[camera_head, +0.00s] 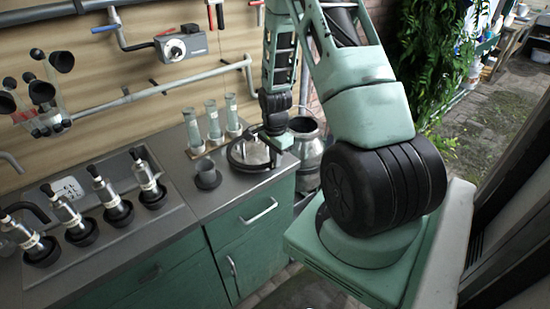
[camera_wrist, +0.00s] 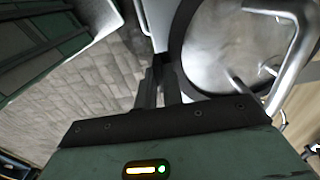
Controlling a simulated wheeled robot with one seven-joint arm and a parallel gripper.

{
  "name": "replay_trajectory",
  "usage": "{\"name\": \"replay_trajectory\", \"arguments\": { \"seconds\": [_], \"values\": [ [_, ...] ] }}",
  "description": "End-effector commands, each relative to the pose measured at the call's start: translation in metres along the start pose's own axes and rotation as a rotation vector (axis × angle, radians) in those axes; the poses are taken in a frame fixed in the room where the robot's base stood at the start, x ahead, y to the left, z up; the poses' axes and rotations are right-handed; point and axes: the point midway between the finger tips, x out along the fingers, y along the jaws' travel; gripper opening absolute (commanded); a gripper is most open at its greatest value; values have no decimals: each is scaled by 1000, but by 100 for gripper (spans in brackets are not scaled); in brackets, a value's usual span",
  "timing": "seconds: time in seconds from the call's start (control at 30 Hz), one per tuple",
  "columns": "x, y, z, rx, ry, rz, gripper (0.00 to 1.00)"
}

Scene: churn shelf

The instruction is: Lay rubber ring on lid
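The lid (camera_head: 256,152) is a round metal disc with bent metal handles, at the right end of the counter; its shiny face (camera_wrist: 222,50) fills the upper right of the wrist view. The black rubber ring (camera_head: 232,157) shows around the lid's edge; its dark band (camera_wrist: 177,38) curves along the lid's left side in the wrist view. My gripper (camera_head: 277,138) is at the ring's right side, pointing down. Its fingers (camera_wrist: 163,72) are close together on the ring's band. The lid's far part is cut off, and I cannot tell whether the ring lies flat all round.
A metal churn (camera_head: 308,150) stands just right of the counter. Several milking cups (camera_head: 108,192) fill the sink tray at left. A pipe runs along the wall.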

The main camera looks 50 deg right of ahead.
Motion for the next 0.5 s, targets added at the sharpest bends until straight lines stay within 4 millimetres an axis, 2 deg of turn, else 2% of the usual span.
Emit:
{"name": "replay_trajectory", "arguments": {
  "seconds": [0.03, 0.07, 0.1, 0.37, 0.5],
  "values": [
    [0, 0, 0, 0, 0, 0, 22],
    [0, 0, 0, 0, 0, 0, 30],
    [0, 0, 0, 0, 0, 0, 34],
    [-1, 0, 0, 0, 0, 0, 34],
    [-9, -1, 0, -1, 2, -4, 34]
  ]
}}
